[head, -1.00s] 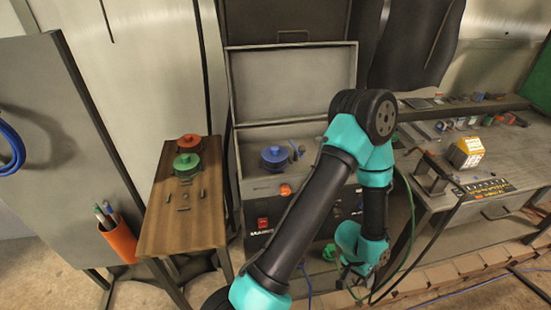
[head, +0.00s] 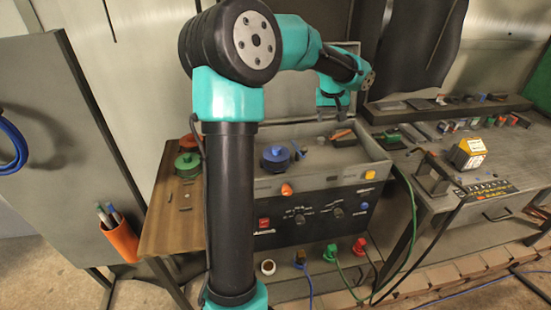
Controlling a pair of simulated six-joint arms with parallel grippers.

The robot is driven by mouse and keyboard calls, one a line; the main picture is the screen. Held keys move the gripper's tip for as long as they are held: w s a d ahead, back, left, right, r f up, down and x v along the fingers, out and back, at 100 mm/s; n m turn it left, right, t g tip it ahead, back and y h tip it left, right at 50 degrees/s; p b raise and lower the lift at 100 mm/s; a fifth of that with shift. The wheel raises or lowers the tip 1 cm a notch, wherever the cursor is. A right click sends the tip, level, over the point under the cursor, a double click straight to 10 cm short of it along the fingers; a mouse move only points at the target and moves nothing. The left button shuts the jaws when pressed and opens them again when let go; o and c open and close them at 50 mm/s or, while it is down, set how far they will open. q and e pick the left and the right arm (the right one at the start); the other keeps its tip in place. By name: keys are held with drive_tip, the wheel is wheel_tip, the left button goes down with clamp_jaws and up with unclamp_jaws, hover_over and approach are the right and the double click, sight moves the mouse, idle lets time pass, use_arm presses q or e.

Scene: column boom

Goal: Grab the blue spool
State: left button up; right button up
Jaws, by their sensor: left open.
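The blue spool (head: 275,158) sits upright in the open top of the dark grey machine case (head: 320,181), toward its left side. My left arm rises through the middle of the head view and bends over to the right. My left gripper (head: 336,112) hangs above the back right of the case, apart from the blue spool and up and to the right of it in the picture. It is open and looks empty, though its fingers are small and dark here. My right gripper is not in view.
A green spool (head: 188,166) and a red spool (head: 187,142), partly hidden by my arm, sit on the wooden side table (head: 160,230) at left. A small dark blue piece (head: 299,151) lies beside the blue spool. A workbench with a yellow-and-white box (head: 468,152) stands at right.

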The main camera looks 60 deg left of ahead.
use_arm(q)
drive_tip(key=s+a+r+n+g, duration=0.2)
drive_tip(key=s+a+n, duration=0.3)
drive_tip(key=s+a, duration=0.4)
drive_tip(key=s+r, duration=0.1)
drive_tip(key=s, duration=0.4)
drive_tip(key=shift+n, duration=0.4)
hover_over(277, 148)
wheel_tip(277, 148, down, 12)
drive_tip(key=shift+s, duration=0.1)
drive_tip(key=shift+f, duration=2.6)
